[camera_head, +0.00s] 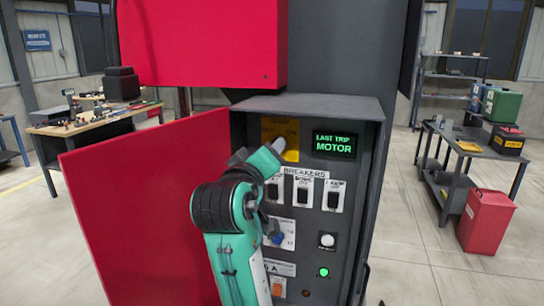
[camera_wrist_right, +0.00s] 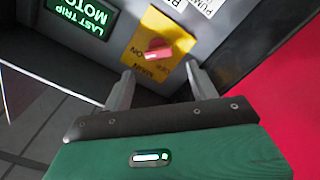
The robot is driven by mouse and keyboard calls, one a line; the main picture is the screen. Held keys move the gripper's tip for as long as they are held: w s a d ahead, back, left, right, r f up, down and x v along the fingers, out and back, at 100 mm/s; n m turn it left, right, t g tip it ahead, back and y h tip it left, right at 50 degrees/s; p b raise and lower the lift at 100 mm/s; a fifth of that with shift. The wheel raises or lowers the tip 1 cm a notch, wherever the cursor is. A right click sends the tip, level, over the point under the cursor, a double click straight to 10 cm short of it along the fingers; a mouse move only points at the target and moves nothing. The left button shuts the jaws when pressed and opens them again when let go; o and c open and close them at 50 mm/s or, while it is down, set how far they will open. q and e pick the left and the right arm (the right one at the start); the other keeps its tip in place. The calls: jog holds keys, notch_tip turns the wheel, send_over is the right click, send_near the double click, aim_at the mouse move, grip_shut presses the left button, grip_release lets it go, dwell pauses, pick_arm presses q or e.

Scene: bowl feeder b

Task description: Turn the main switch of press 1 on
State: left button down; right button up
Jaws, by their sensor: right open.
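The main switch is a red knob (camera_wrist_right: 158,50) on a yellow plate marked MAIN, ON and OFF; which mark it points at I cannot tell. In the head view the yellow plate (camera_head: 291,126) is at the upper left of the grey control box (camera_head: 365,110), and my right gripper (camera_head: 277,147) hides the knob. In the right wrist view the right gripper (camera_wrist_right: 160,77) is open, its fingers towards the plate, one to each side of the knob and short of it. Nothing is between the fingers. My left gripper is not in view.
The red door (camera_head: 150,205) stands open at the left. A display (camera_head: 334,145) reads LAST TRIP MOTOR. Below are several breakers (camera_head: 303,195), a blue knob (camera_head: 278,238), a white button (camera_head: 327,241) and a lit green lamp (camera_head: 323,272). A red housing (camera_head: 205,40) overhangs above.

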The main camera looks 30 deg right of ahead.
jog(key=b+v, duration=0.1)
jog(key=v, duration=0.6)
jog(key=shift+s+a+b, duration=0.2)
jog(key=shift+a+b, duration=0.1)
jog(key=shift+b, duration=0.05)
